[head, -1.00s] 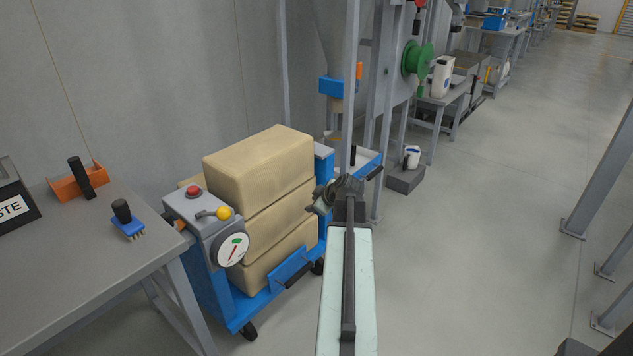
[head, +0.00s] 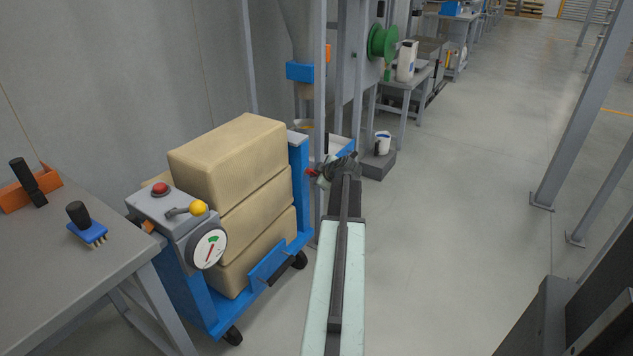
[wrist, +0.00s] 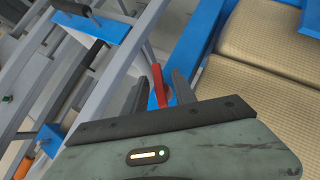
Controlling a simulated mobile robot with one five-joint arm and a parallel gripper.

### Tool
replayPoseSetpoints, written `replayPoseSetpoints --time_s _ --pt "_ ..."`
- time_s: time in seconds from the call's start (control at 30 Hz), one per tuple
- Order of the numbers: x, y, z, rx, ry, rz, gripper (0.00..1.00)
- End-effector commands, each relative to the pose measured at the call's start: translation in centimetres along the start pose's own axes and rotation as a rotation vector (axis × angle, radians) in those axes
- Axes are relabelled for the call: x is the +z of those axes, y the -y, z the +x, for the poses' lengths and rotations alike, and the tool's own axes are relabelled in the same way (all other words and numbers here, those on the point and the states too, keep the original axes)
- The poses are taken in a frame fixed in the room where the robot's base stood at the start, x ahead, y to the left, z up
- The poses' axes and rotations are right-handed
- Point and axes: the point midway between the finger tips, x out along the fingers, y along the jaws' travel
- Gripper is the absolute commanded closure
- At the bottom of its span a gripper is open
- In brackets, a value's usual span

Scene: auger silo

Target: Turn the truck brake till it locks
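The blue truck (head: 200,314) carries stacked tan sacks (head: 240,150). A grey box at its near end has a red button (head: 161,188), a lever with a yellow knob (head: 199,208) and a round dial (head: 208,248). Which part is the brake I cannot tell for certain. My gripper (head: 318,174) is past the truck's far right end, away from the yellow knob. In the wrist view my gripper (wrist: 160,90) has its fingers apart. A red bar (wrist: 158,84) shows between them; whether it is touched is unclear. The truck's blue frame (wrist: 198,45) and sacks (wrist: 270,50) lie right of it.
A grey bench (head: 60,270) stands at the left with a blue brush (head: 86,232) and an orange holder (head: 30,190). A grey post (head: 320,110) rises close to my gripper. The floor to the right is largely open.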

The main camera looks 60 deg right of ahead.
Motion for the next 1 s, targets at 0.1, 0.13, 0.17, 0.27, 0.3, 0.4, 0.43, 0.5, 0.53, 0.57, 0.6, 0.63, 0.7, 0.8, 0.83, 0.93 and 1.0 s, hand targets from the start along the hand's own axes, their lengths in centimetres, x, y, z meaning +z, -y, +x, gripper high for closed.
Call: replayPoseSetpoints --time_s 0.1,0.13,0.17,0.27,0.3,0.4,0.43,0.5,0.53,0.57,0.6,0.63,0.7,0.8,0.83,0.93,1.0 --pt "-0.02 -0.02 0.34 0.0 0.0 0.0 0.67" --pt "-0.04 -0.03 0.29 0.0 0.0 0.0 0.67" --pt "-0.05 -0.04 0.27 0.0 0.0 0.0 0.67" --pt "-0.04 -0.04 0.24 0.0 0.0 0.0 0.76" --pt "-0.04 -0.04 0.23 0.0 0.0 0.0 0.87" --pt "-0.03 -0.04 0.23 0.0 0.001 0.0 1.0" --pt "-0.02 -0.04 0.23 0.0 0.001 0.0 1.0" --pt "0.03 0.09 0.03 0.001 0.002 0.002 1.0" --pt "0.03 0.04 0.08 -0.001 0.002 0.002 1.0" --pt "0.03 0.01 0.1 -0.003 0.002 0.004 1.0" --pt "0.03 -0.03 0.13 -0.007 0.001 0.007 1.0" --pt "0.02 -0.06 0.13 -0.011 0.001 0.01 1.0" --pt "0.0 -0.16 0.16 -0.024 0.001 0.024 1.0" --pt "-0.03 -0.27 0.18 -0.054 0.0 0.053 1.0" --pt "-0.05 -0.3 0.18 -0.066 0.0 0.066 1.0" --pt "-0.07 -0.38 0.21 -0.113 0.0 0.112 1.0" --pt "-0.05 -0.42 0.23 -0.15 0.0 0.15 1.0"
